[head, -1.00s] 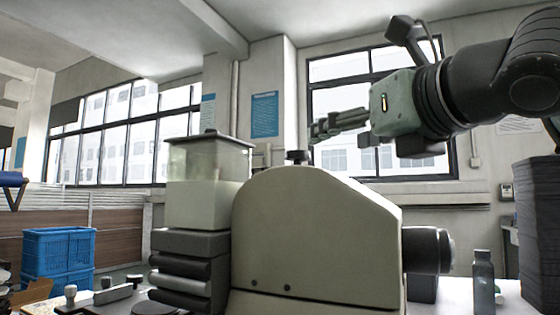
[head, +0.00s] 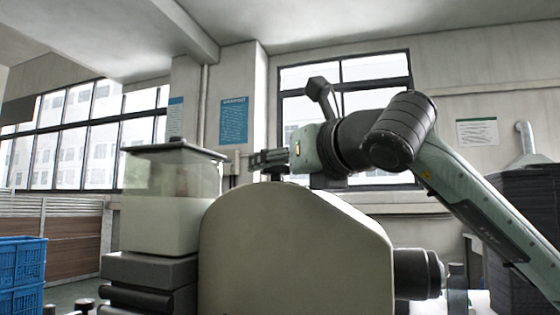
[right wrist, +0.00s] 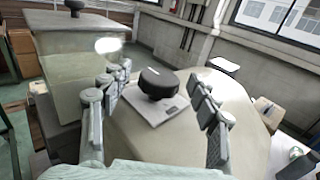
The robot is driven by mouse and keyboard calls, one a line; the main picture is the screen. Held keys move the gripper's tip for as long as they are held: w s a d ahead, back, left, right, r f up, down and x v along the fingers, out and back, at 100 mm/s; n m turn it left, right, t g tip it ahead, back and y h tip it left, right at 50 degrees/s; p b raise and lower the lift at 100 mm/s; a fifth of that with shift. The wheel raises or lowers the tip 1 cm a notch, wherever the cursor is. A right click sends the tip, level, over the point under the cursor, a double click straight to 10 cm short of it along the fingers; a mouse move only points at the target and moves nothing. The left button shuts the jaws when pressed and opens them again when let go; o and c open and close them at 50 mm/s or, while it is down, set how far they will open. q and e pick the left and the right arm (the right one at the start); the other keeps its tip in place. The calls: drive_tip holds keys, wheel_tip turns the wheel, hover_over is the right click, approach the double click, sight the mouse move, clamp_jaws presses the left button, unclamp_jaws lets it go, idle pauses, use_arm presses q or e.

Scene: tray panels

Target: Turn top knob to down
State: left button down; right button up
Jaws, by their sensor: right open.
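The top knob (right wrist: 158,83) is a black round knob on a pale square plate, on top of the cream machine housing (head: 300,240). In the head view only a small dark part of the knob (head: 276,172) shows beneath the gripper fingers. My right gripper (head: 268,158) is just above the housing top at the knob. In the right wrist view its two fingers (right wrist: 162,80) are open, one on each side of the knob, with visible gaps. I cannot tell which way the knob is set. My left gripper is not in view.
A translucent tank (head: 172,175) with a lid and its own small knob stands left of the housing. A black side knob (head: 418,273) sticks out at the housing's right. Blue crates (head: 20,270) are at the far left and a dark stack (head: 525,230) at the right.

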drive_tip(key=c, duration=1.2)
drive_tip(key=shift+o, duration=0.2)
drive_tip(key=shift+w, duration=0.1)
